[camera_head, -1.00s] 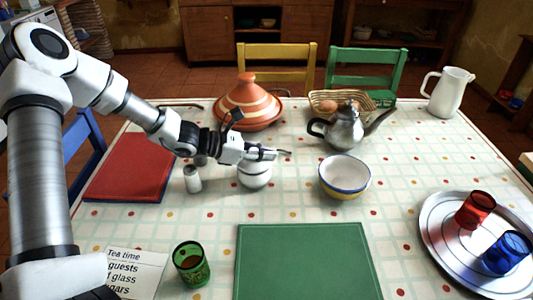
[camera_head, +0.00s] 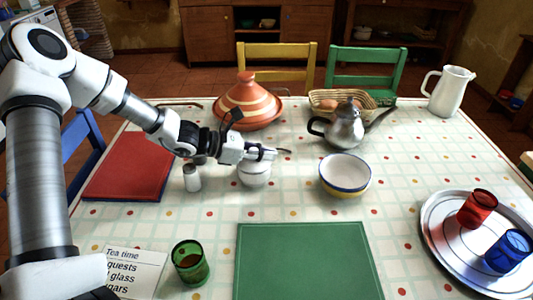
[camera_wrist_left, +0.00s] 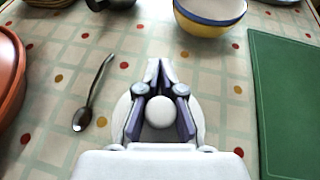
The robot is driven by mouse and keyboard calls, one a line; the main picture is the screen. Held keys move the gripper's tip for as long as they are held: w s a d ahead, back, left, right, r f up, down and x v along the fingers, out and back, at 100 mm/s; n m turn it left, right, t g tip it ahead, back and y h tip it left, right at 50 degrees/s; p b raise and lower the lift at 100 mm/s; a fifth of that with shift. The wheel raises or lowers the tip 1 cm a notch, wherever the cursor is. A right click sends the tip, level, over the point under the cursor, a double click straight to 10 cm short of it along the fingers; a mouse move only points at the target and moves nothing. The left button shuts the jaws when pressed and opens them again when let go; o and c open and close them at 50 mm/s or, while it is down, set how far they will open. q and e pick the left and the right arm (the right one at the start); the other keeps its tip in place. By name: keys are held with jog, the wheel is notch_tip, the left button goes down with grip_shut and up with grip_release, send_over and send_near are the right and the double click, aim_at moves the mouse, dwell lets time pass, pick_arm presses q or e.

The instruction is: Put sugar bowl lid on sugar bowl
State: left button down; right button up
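The white sugar bowl (camera_head: 255,179) stands on the table left of centre. Its white lid appears to rest on top, though the gripper partly hides the seam. My left gripper (camera_head: 268,153) reaches over the bowl from the left. In the left wrist view the lid's round white knob (camera_wrist_left: 159,112) sits between the two fingers, and the pale rim of the lid (camera_wrist_left: 122,108) shows around them. The fingers are close around the knob; I cannot tell whether they press on it. My right gripper is not in view.
Close around the bowl are a white shaker (camera_head: 192,178), a blue-rimmed bowl (camera_head: 345,186), a spoon (camera_wrist_left: 92,95) and a striped tagine (camera_head: 247,105). A metal teapot (camera_head: 345,130) stands behind. A green mat (camera_head: 305,262) lies in front.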

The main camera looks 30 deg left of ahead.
pick_arm(q)
jog(key=shift+f, duration=0.2)
jog(key=c, duration=1.2)
grip_release()
jog(key=shift+c, duration=0.2)
notch_tip(320, 180, up, 10)
